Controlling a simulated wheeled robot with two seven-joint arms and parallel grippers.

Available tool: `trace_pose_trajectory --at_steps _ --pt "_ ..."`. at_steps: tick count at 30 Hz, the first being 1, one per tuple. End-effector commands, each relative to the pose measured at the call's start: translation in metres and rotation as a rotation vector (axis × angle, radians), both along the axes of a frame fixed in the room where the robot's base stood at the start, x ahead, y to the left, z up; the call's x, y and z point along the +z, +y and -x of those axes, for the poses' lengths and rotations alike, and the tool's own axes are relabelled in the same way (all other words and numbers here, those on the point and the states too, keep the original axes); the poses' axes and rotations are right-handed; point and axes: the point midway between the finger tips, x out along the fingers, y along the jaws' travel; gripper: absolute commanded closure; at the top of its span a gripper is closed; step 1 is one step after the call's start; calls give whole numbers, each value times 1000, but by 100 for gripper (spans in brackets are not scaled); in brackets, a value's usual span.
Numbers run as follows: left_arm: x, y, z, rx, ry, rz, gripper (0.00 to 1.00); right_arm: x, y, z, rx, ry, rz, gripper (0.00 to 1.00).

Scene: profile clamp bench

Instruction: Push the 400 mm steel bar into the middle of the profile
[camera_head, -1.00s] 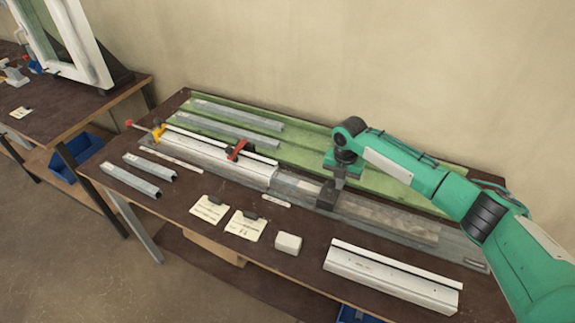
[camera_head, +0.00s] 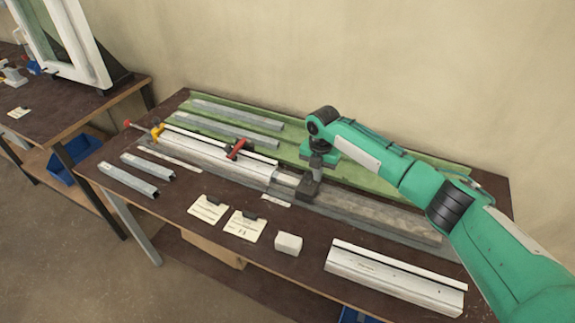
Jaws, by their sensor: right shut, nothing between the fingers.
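The white profile (camera_head: 205,155) lies along the bench in the clamp, with a red-handled clamp (camera_head: 236,149) over it. A short stretch of the grey steel bar (camera_head: 286,180) sticks out of the profile's right end; the rest of the bar is hidden, apparently inside the profile. My right gripper (camera_head: 308,190) is shut and empty, pointing down at the bar's right end. It appears to touch that end, but the contact is too small to be sure. My left gripper is out of view.
A grey support rail (camera_head: 390,218) runs on right of my gripper. Steel bars lie on the green tray (camera_head: 290,152) behind and on the bench at front left (camera_head: 128,180). Cards (camera_head: 245,226), a white block (camera_head: 288,244) and another white profile (camera_head: 395,280) lie in front.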

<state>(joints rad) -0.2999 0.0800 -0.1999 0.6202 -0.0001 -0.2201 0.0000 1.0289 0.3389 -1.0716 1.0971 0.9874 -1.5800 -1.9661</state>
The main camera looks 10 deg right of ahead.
Motion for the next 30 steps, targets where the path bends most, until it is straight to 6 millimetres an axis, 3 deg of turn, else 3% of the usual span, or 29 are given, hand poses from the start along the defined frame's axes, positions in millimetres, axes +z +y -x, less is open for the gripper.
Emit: trace_pose_trajectory --at_steps 22,30 --pt "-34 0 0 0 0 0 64 -1 50 -30 2 -3 -2 100" --pt "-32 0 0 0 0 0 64 0 49 -31 1 -2 -1 100"
